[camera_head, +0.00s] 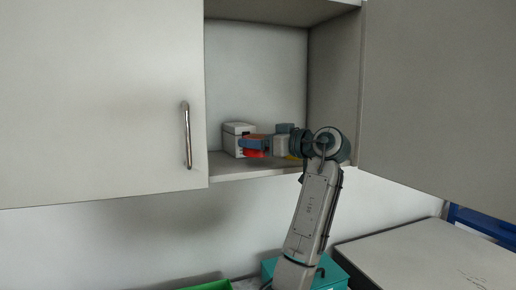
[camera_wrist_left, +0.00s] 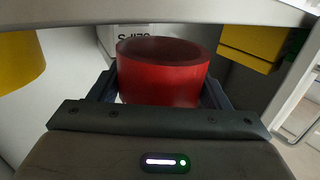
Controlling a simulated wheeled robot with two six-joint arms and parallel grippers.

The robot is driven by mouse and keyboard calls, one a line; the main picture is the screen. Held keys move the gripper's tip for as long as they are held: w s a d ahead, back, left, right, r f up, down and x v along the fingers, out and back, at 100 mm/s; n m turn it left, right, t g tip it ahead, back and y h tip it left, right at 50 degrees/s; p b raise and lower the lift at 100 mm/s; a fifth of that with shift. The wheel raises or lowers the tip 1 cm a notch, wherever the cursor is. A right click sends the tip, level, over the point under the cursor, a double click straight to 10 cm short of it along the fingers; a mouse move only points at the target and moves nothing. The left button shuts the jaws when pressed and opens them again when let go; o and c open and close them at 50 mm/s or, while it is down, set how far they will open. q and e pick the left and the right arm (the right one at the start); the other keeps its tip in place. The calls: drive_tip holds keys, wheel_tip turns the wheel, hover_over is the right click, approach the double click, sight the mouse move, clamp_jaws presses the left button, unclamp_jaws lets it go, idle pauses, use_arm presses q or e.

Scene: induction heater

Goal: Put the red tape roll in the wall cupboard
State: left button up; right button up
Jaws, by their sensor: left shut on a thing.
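The red tape roll (camera_wrist_left: 163,78) is between the two fingers of my left gripper (camera_wrist_left: 160,92) in the left wrist view. In the head view, the left gripper (camera_head: 252,146) reaches into the open wall cupboard (camera_head: 262,72), and a bit of the red roll (camera_head: 255,154) shows just below its fingers. The gripper is shut on the roll. The roll is inside the cupboard, near the bottom shelf (camera_head: 245,171); I cannot tell whether it touches the shelf. My right gripper is not in view.
A white box (camera_head: 236,138) stands behind the roll, and yellow things show at both sides in the left wrist view (camera_wrist_left: 20,62). The left cupboard door (camera_head: 100,100) is closed; the right door (camera_head: 440,100) stands open. Below are a teal box (camera_head: 330,274) and a green bin (camera_head: 207,286).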

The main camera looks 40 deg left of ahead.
use_arm(q)
wheel_tip(320, 180, down, 2)
drive_tip(key=shift+p, duration=0.45)
drive_tip(key=shift+f, duration=0.25)
drive_tip(key=shift+s+f, duration=0.1)
drive_tip(key=shift+f, duration=0.1)
drive_tip(key=o, duration=1)
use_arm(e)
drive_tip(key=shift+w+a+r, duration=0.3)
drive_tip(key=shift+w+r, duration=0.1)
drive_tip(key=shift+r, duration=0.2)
